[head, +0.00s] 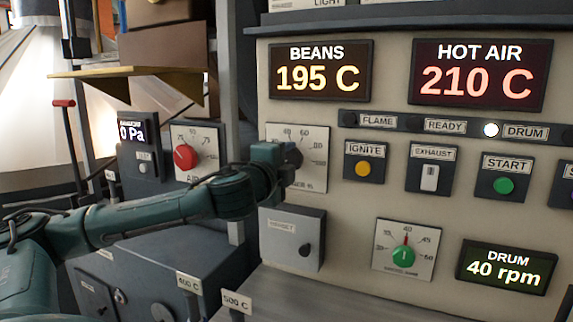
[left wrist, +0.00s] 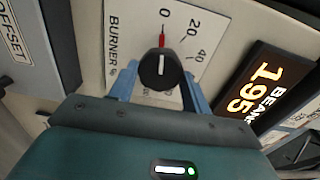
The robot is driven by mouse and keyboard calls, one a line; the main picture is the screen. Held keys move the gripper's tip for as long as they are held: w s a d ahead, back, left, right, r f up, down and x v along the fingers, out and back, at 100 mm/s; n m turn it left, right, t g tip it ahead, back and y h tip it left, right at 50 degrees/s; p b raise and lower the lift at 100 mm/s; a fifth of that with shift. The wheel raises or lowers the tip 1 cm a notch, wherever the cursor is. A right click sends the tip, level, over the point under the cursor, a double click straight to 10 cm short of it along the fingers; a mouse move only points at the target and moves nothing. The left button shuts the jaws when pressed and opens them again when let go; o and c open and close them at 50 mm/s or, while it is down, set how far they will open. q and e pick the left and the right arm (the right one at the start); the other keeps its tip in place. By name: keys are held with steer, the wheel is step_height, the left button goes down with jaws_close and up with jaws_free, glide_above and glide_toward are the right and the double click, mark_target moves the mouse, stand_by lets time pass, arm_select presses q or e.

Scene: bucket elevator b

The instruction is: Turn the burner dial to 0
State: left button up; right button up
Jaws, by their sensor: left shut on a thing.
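The burner dial is a black knob (left wrist: 160,70) with a white line and a red pointer, on a white scale plate marked "BURNER %" (left wrist: 118,50) in the left wrist view. The red pointer lines up with the 0 mark, as near as I can tell. In the head view the scale plate (head: 314,150) is partly hidden by my gripper. My left gripper (head: 290,158) is at the knob, its blue fingers (left wrist: 160,90) shut on either side of it. My right gripper is not in view.
The beans display (head: 320,71) reads 195 C and the hot air display (head: 478,76) 210 C. The ignite button (head: 363,168) is just right of the dial. A small box with a dark knob (head: 293,238) sits below. A red air dial (head: 186,157) is at left.

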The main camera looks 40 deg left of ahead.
arm_select(q)
steer(key=o, duration=0.7)
steer(key=shift+o, duration=1.4)
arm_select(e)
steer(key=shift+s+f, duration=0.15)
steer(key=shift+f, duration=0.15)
arm_select(q)
steer(key=shift+s+b, duration=0.35)
steer(key=shift+s, duration=0.05)
steer(key=b+v, duration=1)
steer(key=v, duration=0.2)
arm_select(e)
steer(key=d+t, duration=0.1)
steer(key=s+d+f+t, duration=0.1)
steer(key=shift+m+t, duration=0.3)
